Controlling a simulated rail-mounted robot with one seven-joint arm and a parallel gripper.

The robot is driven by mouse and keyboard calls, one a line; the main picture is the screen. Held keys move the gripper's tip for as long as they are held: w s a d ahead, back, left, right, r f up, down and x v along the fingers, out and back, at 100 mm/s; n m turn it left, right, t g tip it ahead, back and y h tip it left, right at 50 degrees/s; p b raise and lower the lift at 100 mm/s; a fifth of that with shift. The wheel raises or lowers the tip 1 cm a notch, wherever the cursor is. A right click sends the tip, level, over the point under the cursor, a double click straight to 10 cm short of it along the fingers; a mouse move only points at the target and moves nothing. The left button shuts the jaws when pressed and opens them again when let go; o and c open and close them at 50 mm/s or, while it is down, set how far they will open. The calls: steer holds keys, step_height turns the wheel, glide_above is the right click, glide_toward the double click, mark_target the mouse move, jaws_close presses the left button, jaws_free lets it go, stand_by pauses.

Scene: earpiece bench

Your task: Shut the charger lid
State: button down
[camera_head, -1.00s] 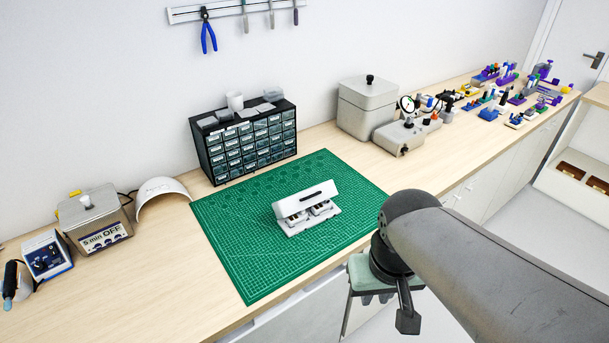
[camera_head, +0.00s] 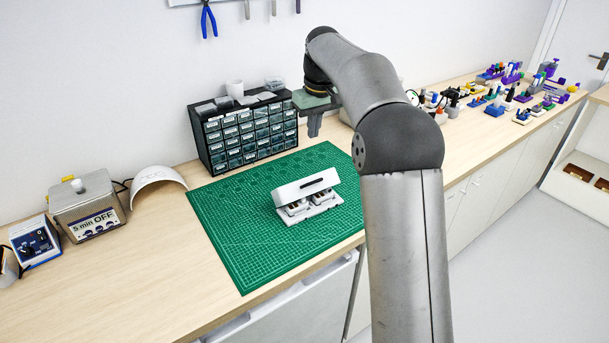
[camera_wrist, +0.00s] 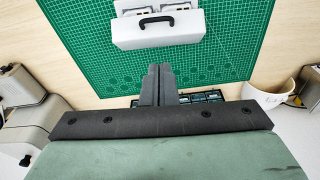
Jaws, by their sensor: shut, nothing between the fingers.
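The white charger (camera_head: 309,208) sits on the green cutting mat (camera_head: 240,262). Its lid (camera_head: 305,186) is raised and tilted, with a dark handle on it, and the open front shows the compartments inside. In the wrist view the lid (camera_wrist: 158,33) is near the top, with its dark handle facing me and part of the inside (camera_wrist: 158,6) beyond it. My gripper (camera_head: 314,133) hangs above the back of the mat, behind and above the charger, apart from it. In the wrist view its fingers (camera_wrist: 157,72) are together and empty.
A white curved shell (camera_head: 157,181) and a grey box (camera_head: 88,207) stand at left. The mat around the charger is clear.

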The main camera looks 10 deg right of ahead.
steer(key=w, duration=0.2)
steer(key=p, duration=0.1)
glide_above(314, 181)
steer(key=w+a, duration=0.1)
steer(key=w, duration=0.2)
step_height(314, 181, down, 10)
steer(key=shift+s+r, duration=0.15)
steer(key=f, duration=0.1)
steer(key=s+f, duration=0.1)
steer(key=s+f+p, duration=0.1)
steer(key=f, duration=0.1)
steer(key=shift+d, duration=0.35)
steer(key=shift+d, duration=0.1)
steer(key=shift+s+d+f+b, duration=0.15)
steer(key=shift+s+f+b, duration=0.15)
steer(key=shift+b, duration=0.65)
steer(key=shift+s+r+t+b, duration=0.1)
steer(key=shift+t+b, duration=0.25)
steer(key=shift+t, duration=0.05)
